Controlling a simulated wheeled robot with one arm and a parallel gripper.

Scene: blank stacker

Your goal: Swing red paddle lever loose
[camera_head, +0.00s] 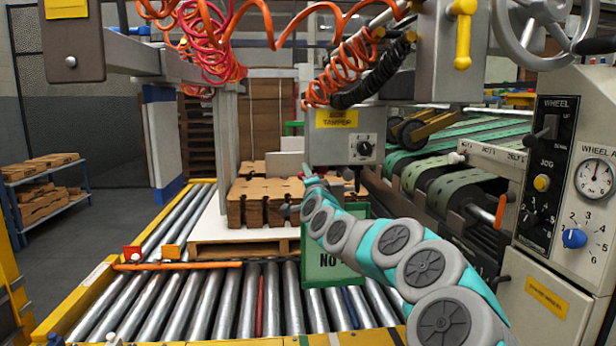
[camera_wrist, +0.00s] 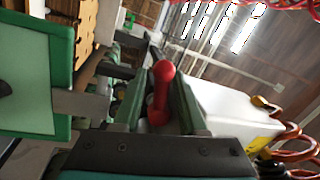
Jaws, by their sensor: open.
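In the wrist view a red lever (camera_wrist: 160,92) with a rounded knob stands between the two green fingers of my gripper (camera_wrist: 168,80). The fingers are open, one on each side of it, with a gap visible around the knob. I cannot tell whether either finger touches the shaft. In the head view my gripper (camera_head: 309,178) is at the far end of my arm, just below the grey box with the yellow label (camera_head: 340,135).
A green sign (camera_head: 312,272) hangs close below my arm, and its panel also fills the left of the wrist view (camera_wrist: 38,85). Cardboard stacks (camera_head: 258,207) stand on a pallet behind it. A control panel (camera_head: 545,180) is at right.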

